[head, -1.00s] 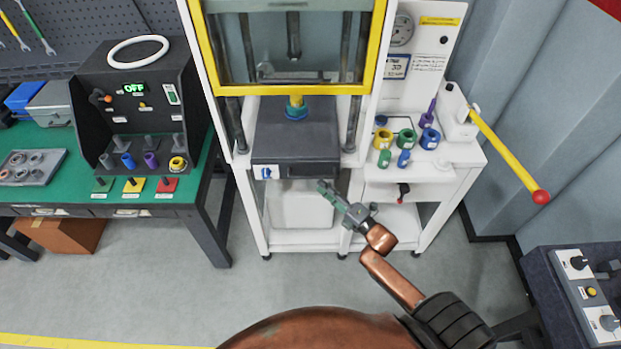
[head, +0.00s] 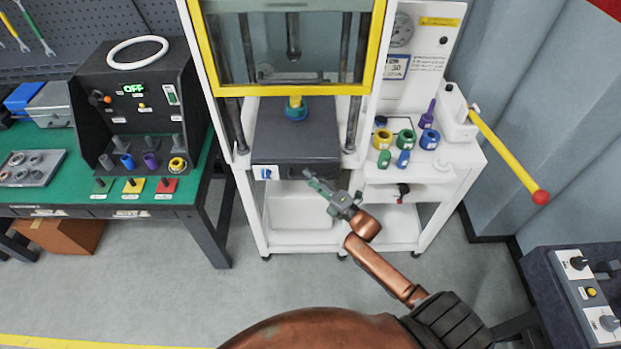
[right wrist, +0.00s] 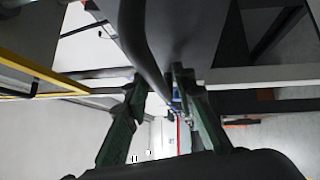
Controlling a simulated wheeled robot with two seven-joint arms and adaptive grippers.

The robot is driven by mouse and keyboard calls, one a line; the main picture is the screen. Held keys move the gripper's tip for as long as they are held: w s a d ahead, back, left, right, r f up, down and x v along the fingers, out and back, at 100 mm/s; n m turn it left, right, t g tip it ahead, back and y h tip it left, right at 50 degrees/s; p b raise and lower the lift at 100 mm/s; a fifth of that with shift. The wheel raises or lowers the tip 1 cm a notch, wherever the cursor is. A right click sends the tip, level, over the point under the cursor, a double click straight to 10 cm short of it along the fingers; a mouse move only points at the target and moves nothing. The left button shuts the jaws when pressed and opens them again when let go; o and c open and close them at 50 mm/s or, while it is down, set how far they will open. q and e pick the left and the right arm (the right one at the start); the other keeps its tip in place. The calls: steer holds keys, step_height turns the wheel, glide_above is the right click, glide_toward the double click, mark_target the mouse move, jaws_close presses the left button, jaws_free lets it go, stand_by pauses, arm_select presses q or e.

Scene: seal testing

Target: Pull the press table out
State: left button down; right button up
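The press table (head: 296,135) is a dark grey slab inside the yellow-framed press, with a yellow and blue piece (head: 295,108) standing on it. Its front face carries a small blue and white label (head: 266,173). My right gripper (head: 311,177) is at the front face, right of the label, and partly hides it. In the right wrist view, the two green fingers (right wrist: 158,80) are apart, with a dark curved bar (right wrist: 148,45), apparently the table's handle, reaching between them. I cannot tell whether they touch it. My left gripper is not in view.
Coloured fittings (head: 405,139) stand on the white side shelf, beside a yellow lever (head: 505,155) with a red knob. A green workbench (head: 60,150) with a black control box is at the left. The floor in front of the press is clear.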

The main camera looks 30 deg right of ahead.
jaws_close()
stand_by(0.5)
